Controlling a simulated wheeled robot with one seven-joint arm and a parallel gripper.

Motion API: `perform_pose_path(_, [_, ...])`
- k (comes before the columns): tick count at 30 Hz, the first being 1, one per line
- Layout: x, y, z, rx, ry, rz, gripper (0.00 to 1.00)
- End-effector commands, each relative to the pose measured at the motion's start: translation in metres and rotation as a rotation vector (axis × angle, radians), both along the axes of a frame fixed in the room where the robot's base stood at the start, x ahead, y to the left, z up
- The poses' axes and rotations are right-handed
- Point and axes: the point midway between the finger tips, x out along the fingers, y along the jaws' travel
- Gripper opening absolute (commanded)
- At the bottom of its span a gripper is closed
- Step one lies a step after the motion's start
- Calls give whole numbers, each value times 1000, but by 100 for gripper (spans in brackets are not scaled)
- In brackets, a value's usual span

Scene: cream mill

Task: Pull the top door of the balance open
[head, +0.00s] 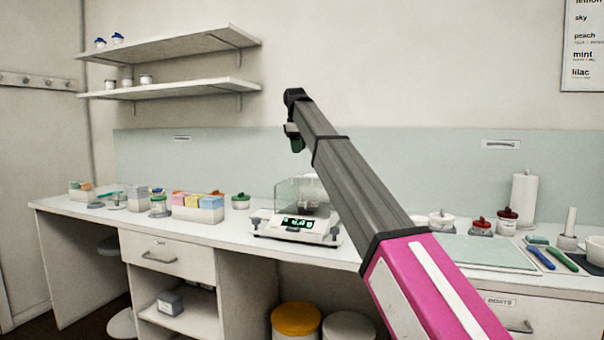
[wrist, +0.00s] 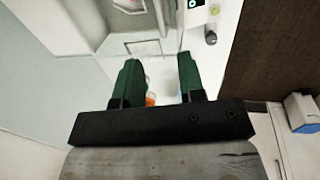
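The balance (head: 296,230) stands on the counter, white with a lit display (head: 299,223) and a clear draft shield (head: 287,193) over its pan. The shield's top door cannot be made out clearly, nor whether it is shut. My gripper (head: 296,143) is in the air above the shield, pointing down. In the wrist view, its two green fingers (wrist: 158,60) are apart with nothing held between them. Part of the balance (wrist: 172,15) shows beyond the fingertips at the top, with a corner of its display (wrist: 195,3). My gripper appears clear of the balance.
Left of the balance are a green-lidded jar (head: 241,202) and a box of coloured packets (head: 198,208). To the right are red-lidded jars (head: 481,226), a paper roll (head: 523,200) and a pale mat (head: 482,251). Two wall shelves (head: 170,88) hang at upper left.

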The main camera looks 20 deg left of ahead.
Motion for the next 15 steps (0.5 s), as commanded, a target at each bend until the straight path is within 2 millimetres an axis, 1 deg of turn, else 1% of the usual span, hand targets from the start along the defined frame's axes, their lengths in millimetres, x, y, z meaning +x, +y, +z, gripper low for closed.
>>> perform_pose_path(5, [3,-1,-18,-1,1,-1,36])
perform_pose_path(8, [6,-1,-33,0,1,-2,36])
perform_pose_path(15, [14,-1,-76,-1,2,-2,36])
